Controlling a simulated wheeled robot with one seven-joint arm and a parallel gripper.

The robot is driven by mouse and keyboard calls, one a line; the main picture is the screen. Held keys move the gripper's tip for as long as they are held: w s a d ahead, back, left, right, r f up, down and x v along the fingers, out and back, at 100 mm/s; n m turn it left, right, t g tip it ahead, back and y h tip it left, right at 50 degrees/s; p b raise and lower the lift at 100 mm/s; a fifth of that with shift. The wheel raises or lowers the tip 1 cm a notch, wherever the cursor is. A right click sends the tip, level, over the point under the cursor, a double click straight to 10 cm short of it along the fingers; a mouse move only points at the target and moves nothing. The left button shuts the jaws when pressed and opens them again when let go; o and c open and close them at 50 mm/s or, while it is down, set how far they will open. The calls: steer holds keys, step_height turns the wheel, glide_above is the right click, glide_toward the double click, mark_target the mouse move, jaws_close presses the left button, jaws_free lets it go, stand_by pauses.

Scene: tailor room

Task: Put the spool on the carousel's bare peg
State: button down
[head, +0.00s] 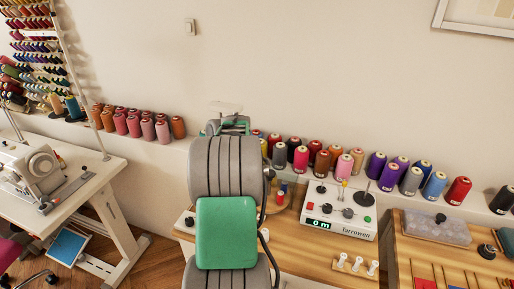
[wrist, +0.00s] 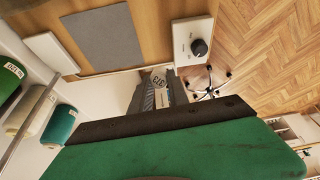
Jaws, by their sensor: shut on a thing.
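In the wrist view my gripper (wrist: 163,92) shows beyond a broad green part of my arm. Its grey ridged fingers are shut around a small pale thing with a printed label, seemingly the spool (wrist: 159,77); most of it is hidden. In the head view my grey and green arm stands in the middle and hides the fingers and the spool. Just right of the arm, a round wooden piece with small red and blue spools, seemingly the carousel (head: 276,205), shows in part. Its bare peg cannot be made out.
A white counter machine (head: 340,212) stands on the wooden table, with small white pegs (head: 357,264) in front. Several thread cones (head: 325,160) line the wall ledge behind. A clear-lidded box (head: 437,228) is at right, a sewing machine (head: 38,170) at left.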

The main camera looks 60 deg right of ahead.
steer(key=s+d+r+g+h+p, duration=0.1)
steer(key=s+d+r+g+p, duration=0.2)
steer(key=s+d+p, duration=0.45)
steer(key=s+d+r+g+p, duration=0.2)
steer(key=s+d+g+p, duration=0.15)
steer(key=s, duration=0.65)
steer(key=shift+m, duration=0.4)
steer(key=shift+w+a+b+x, duration=0.2)
steer(key=shift+b+x, duration=0.55)
steer(key=shift+x, duration=0.5)
steer(key=shift+w+a+b+x, duration=0.15)
steer(key=shift+b+x, duration=0.6)
steer(key=shift+x, duration=0.5)
steer(key=shift+w+a+b+x, duration=0.2)
steer(key=shift+b+x, duration=0.55)
steer(key=shift+x, duration=0.45)
steer(key=shift+f, duration=0.35)
steer(key=shift+f+b, duration=0.35)
steer(key=shift+f, duration=0.3)
steer(key=c, duration=1.3)
jaws_free()
steer(key=shift+o, duration=0.6)
steer(key=shift+r, duration=0.1)
steer(key=shift+d+r, duration=0.1)
